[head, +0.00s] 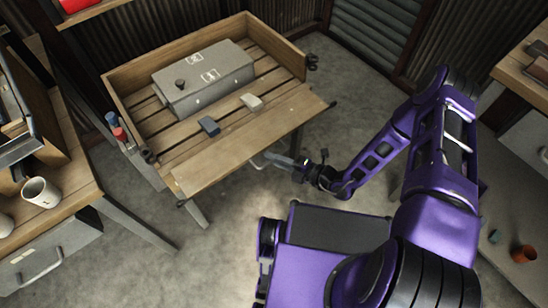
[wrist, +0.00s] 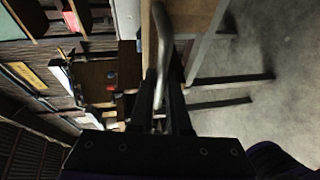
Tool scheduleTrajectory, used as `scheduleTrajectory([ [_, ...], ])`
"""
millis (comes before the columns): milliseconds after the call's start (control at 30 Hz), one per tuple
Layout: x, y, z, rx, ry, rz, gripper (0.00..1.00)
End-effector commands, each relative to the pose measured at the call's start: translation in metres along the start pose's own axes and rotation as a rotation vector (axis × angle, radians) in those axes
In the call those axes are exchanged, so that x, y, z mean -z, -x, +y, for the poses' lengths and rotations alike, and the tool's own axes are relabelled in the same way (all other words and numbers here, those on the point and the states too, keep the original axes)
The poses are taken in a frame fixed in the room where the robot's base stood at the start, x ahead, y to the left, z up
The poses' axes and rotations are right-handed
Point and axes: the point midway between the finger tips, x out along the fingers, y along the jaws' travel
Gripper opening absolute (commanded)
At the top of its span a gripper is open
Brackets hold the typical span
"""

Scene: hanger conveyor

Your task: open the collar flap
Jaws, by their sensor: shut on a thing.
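The wooden collar (head: 125,95) stands around a slatted top, with raised walls at the back, left and right. Its front flap (head: 245,143), a wide plank, slopes or lies outward; its exact angle is hard to tell. A pale metal handle (head: 258,163) shows below the flap's front edge. My gripper (head: 283,161) is at this handle, in front of the flap. In the wrist view, the bent handle (wrist: 163,45) runs between the fingers of my gripper (wrist: 163,90), which are shut on it. The flap's hinges are not clearly visible.
A grey box (head: 205,80) and two small blocks, dark blue (head: 209,126) and pale (head: 251,102), lie inside the collar. Dark latches sit at its right (head: 312,62) and left (head: 149,157) corners. A left bench holds a mug (head: 40,192).

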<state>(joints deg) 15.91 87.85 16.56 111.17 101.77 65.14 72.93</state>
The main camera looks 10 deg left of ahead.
Motion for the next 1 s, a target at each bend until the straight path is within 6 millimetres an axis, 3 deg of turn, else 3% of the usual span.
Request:
scheduleTrajectory([
  [33,-0.001,0.002,0.014,0.021,-0.007,-0.002,0.00],
  [100,0.000,0.003,0.022,0.057,-0.023,-0.002,0.00],
  [400,0.000,0.002,0.043,0.148,-0.063,-0.003,0.00],
  [767,-0.001,0.000,0.044,0.146,-0.061,-0.002,0.00],
  [800,-0.001,0.000,0.044,0.146,-0.061,-0.002,0.20],
  [933,0.000,0.000,0.044,0.146,-0.061,-0.001,0.43],
  [1000,0.000,0.000,0.044,0.146,-0.061,-0.001,0.45],
])
